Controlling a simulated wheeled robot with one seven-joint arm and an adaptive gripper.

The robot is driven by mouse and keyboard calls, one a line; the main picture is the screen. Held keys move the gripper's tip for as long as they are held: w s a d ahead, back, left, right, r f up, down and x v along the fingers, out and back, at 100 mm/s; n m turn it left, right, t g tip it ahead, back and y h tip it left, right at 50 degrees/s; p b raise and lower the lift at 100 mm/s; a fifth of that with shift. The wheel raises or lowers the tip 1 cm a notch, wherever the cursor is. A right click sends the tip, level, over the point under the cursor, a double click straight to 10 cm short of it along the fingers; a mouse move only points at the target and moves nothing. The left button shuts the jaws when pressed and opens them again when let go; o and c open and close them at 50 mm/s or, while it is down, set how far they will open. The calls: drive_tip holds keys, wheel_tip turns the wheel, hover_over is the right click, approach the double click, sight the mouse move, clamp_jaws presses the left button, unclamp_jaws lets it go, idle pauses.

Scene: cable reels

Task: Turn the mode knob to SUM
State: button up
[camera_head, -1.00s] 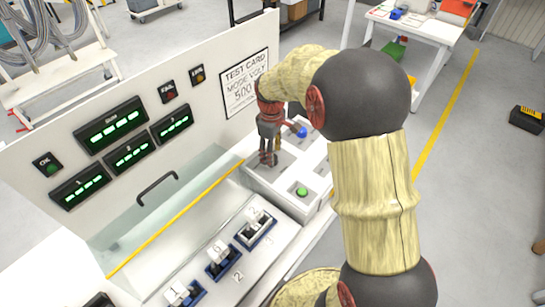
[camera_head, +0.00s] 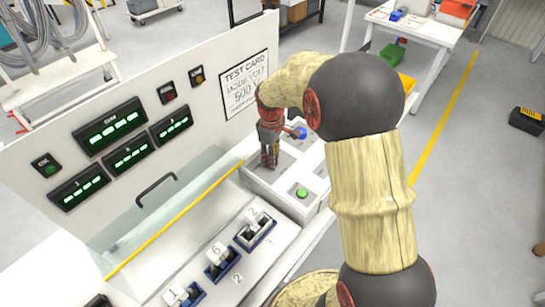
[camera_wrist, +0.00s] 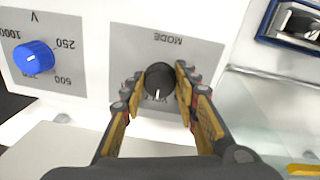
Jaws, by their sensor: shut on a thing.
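The mode knob (camera_wrist: 160,80) is black with a white pointer mark, on a grey plate labelled MODE, upside down in the wrist view. The pointer faces the bottom of that view, toward a label that begins with V and is partly covered. My gripper (camera_wrist: 157,88) is shut on the knob, one finger on each side. The SUM label cannot be made out.
A blue voltage knob (camera_wrist: 34,58) sits beside the mode plate, pointing near 250. A green button (camera_head: 302,193) is in front of my gripper. Blue-framed switches (camera_head: 255,229) line the front.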

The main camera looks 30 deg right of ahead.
drive_tip(key=c, duration=0.4)
drive_tip(key=shift+m+p, duration=0.3)
drive_tip(key=shift+m, duration=0.1)
drive_tip(key=m+p, duration=0.1)
drive_tip(key=m, duration=0.2)
drive_tip(key=shift+a+r+p, duration=0.1)
drive_tip(key=shift+p, duration=0.25)
drive_tip(key=m+p, duration=0.1)
drive_tip(key=m, duration=0.3)
drive_tip(key=shift+p, duration=0.35)
drive_tip(key=shift+a+m+p, duration=0.1)
drive_tip(key=shift+m+p, duration=0.4)
drive_tip(key=shift+m, duration=1.5)
drive_tip(key=o, duration=1.2)
